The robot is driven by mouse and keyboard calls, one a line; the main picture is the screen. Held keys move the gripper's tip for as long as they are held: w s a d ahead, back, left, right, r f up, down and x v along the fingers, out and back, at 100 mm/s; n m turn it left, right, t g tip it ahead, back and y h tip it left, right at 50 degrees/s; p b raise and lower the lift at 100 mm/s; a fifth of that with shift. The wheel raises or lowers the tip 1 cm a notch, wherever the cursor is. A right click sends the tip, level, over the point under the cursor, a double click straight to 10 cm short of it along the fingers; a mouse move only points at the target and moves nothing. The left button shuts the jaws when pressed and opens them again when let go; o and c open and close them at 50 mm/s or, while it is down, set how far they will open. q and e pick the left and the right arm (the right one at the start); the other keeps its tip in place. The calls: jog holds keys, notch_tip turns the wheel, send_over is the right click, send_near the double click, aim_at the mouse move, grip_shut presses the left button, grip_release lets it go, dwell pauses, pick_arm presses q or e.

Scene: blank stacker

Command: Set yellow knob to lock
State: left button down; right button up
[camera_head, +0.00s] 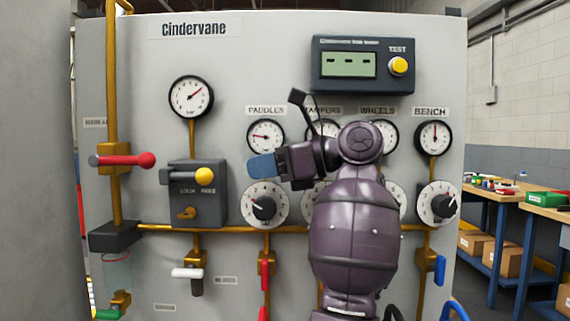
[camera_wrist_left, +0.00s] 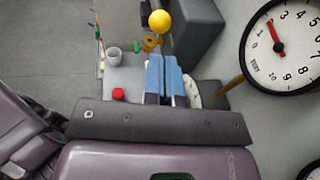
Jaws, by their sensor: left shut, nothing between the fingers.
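The yellow knob (camera_head: 204,175) is a ball on the right end of a short bar. It sits on the front of a dark box (camera_head: 213,212), above the right-hand label, which appears to read FREE. The label to its left appears to read LOCK. The yellow knob also shows at the top of the left wrist view (camera_wrist_left: 159,20), beyond the fingertips. My left gripper (camera_head: 262,166) is to the right of the box, apart from the knob. Its blue fingers (camera_wrist_left: 165,80) are shut with nothing between them. My right gripper is not in view.
A red-ended lever (camera_head: 147,160) stands left of the box. A pressure gauge (camera_head: 191,97) is above it, and a white dial (camera_head: 264,205) is below my left gripper. A brass pipe (camera_head: 155,228) runs under the box. A short stretch of bare panel separates the box from my fingers.

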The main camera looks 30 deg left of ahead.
aim_at(201, 170)
pick_arm(q)
jog(key=x, duration=0.6)
jog(key=shift+s+a, duration=0.15)
jog(key=shift+a, duration=0.2)
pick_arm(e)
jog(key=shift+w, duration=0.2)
pick_arm(q)
jog(key=shift+s+a, duration=0.15)
jog(key=shift+a, duration=0.05)
jog(key=s+a, duration=0.2)
jog(key=a, duration=0.1)
jog(key=shift+s+a+r+p, duration=0.1)
jog(key=shift+a+r+p, duration=0.1)
jog(key=shift+p, duration=0.15)
jog(key=shift+f, duration=0.15)
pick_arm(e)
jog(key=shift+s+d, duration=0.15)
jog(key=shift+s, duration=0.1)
